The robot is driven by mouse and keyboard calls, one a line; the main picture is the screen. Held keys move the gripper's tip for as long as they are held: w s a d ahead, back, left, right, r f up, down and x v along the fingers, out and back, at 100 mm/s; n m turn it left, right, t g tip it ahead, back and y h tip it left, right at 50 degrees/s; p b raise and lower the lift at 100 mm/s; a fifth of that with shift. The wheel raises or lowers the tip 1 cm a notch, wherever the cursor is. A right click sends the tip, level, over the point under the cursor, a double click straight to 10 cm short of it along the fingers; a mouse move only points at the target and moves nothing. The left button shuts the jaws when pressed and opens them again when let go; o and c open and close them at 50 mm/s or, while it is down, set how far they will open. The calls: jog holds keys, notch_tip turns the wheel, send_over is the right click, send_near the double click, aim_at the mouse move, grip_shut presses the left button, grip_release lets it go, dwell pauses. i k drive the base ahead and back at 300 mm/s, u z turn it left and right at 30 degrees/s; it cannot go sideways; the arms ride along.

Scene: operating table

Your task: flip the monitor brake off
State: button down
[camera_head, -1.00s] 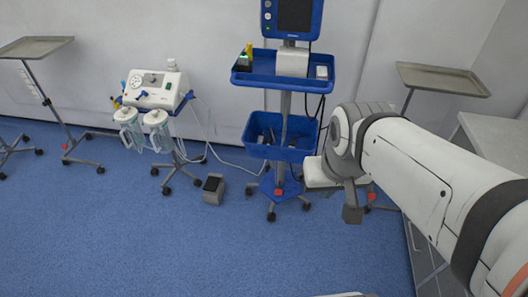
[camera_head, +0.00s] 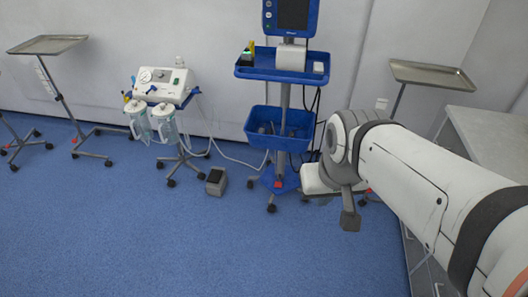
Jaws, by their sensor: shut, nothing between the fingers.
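The patient monitor (camera_head: 291,14) is blue with a dark screen and stands on a pole cart at the back centre. The cart has a blue shelf (camera_head: 258,72), a blue basket (camera_head: 262,139) and a wheeled base. A small red piece (camera_head: 279,184) shows low on that base, probably a brake; its position is too small to tell. My gripper (camera_head: 350,221) hangs below my wrist, in front and to the right of the base in the picture, apart from the red piece. It is shut and empty, and its fingers are small in view.
A suction unit (camera_head: 163,86) with two jars stands left of the cart. A grey foot pedal (camera_head: 216,181) lies on the floor. Tray stands (camera_head: 47,45) (camera_head: 431,76) are at both sides, and a grey table (camera_head: 488,132) is at the right. The blue floor in front is clear.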

aim_at(277, 184)
jog(key=u, duration=0.05)
jog(key=k, duration=0.55)
jog(key=z, duration=0.2)
jog(key=i, duration=0.95)
jog(key=z, duration=0.35)
jog(key=k, duration=1.35)
jog(key=u, duration=0.15)
jog(key=i, duration=1.15)
jog(key=u, duration=0.35)
jog(key=i, duration=0.65)
jog(key=z, duration=0.5)
